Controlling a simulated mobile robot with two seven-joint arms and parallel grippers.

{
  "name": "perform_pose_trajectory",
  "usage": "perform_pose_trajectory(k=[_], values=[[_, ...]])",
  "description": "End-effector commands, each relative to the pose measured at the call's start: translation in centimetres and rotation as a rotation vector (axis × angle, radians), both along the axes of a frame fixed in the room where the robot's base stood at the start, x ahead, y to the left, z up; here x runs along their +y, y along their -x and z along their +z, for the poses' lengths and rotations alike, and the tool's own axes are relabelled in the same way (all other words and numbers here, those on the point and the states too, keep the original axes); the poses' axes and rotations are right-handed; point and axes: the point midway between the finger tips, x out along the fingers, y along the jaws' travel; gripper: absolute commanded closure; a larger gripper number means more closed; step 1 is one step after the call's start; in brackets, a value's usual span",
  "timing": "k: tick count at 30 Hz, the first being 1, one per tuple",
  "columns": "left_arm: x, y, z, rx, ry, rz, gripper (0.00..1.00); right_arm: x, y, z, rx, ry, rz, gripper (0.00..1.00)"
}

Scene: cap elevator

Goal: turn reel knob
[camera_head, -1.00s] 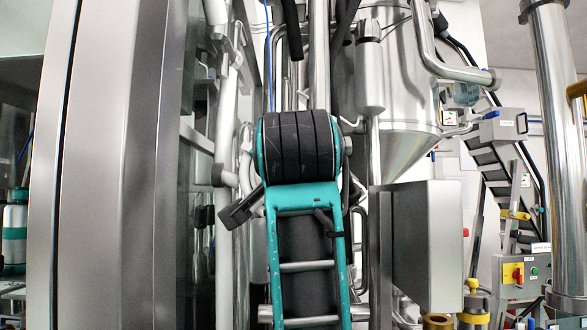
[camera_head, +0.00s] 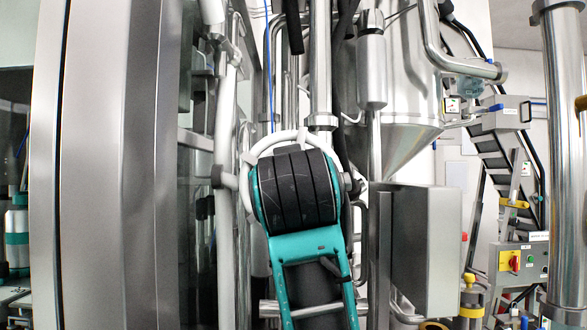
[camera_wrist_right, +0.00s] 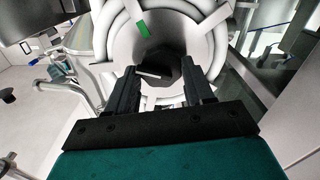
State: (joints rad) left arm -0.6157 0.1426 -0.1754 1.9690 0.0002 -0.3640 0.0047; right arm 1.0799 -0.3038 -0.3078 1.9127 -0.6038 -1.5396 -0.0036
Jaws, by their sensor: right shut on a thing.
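The white round reel (camera_wrist_right: 190,42) fills the upper middle of the right wrist view, with a green mark on its face. At its centre is the dark, many-sided reel knob (camera_wrist_right: 172,68). My right gripper (camera_wrist_right: 160,78) has its two black fingers on either side of the knob and is shut on it. In the head view the reel's white rim (camera_head: 290,137) shows behind my teal and black right arm. That arm hides the knob and the right gripper there. My left gripper is not in view.
Steel pipes and a cone-bottomed tank (camera_head: 400,90) stand behind my arm. A grey metal box (camera_head: 425,250) is close to its right. A tall steel panel (camera_head: 110,170) fills the left side. A switch box (camera_head: 523,263) is at the far right.

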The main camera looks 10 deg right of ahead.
Motion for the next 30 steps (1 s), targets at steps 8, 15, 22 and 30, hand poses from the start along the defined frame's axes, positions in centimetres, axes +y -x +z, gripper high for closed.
perform_pose_trajectory(k=[8,15,22,30], values=[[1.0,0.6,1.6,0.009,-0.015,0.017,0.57,0.1,0.0,0.4,0.053,0.264,0.002,0.78],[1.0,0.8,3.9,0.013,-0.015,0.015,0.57,0.2,0.0,0.4,0.099,0.487,0.003,0.78],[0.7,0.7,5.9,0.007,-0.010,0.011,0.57,0.2,0.0,0.1,0.143,0.702,0.002,0.78],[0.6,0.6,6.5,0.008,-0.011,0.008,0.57,0.2,0.0,-0.2,0.196,0.952,0.002,0.78]])
